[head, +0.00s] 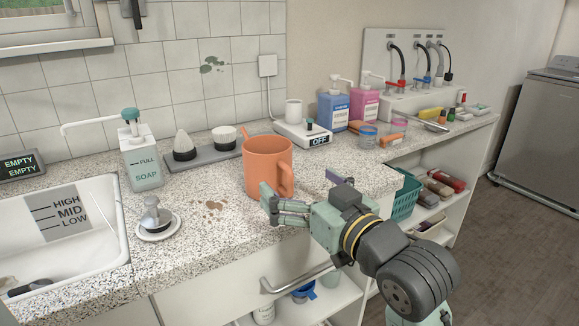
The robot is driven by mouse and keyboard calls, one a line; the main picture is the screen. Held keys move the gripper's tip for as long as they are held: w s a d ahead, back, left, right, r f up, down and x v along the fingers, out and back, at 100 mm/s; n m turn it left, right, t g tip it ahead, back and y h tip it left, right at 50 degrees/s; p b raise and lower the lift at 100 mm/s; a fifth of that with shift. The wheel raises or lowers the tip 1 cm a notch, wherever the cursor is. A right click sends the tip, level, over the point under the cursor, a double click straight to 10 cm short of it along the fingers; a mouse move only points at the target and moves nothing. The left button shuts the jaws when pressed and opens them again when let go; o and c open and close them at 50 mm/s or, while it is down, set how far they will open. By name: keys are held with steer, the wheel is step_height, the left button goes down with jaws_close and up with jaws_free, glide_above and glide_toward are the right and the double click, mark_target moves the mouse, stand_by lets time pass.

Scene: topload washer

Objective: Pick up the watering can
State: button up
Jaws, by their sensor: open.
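The orange watering can (266,165) stands upright on the speckled counter, in the middle of the head view. Its small spout points up and left, and its loop handle is on the right side, facing me. My gripper (270,204) is open, with its fingers pointing left, close to the lower right of the can and its handle. From this view I cannot tell whether the fingers touch the can or how the handle lies between them.
A soap dispenser (140,160), a drain plug (155,218) and a brush tray (205,155) are left of the can. A scale-like device (303,134) is behind it. Blue (333,110) and pink (365,103) bottles stand further right. A brown stain marks the counter in front.

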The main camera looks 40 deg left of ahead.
mark_target(279, 163)
steer(key=p+x, duration=0.1)
steer(key=x, duration=0.1)
steer(key=p+x, duration=0.1)
steer(key=x, duration=0.1)
steer(key=shift+s+a+r+p, duration=0.15)
steer(key=shift+s+a+p, duration=0.1)
steer(key=shift+p, duration=0.15)
steer(key=shift+w+p+x, duration=0.2)
steer(key=shift+p+x, duration=0.3)
steer(key=shift+x, duration=1.1)
steer(key=shift+w+p+x, duration=0.25)
steer(key=shift+p+x, duration=0.25)
steer(key=shift+x, duration=1.1)
steer(key=shift+d, duration=0.2)
steer(key=c, duration=1.2)
steer(key=shift+c, duration=0.5)
steer(key=shift+r, duration=0.1)
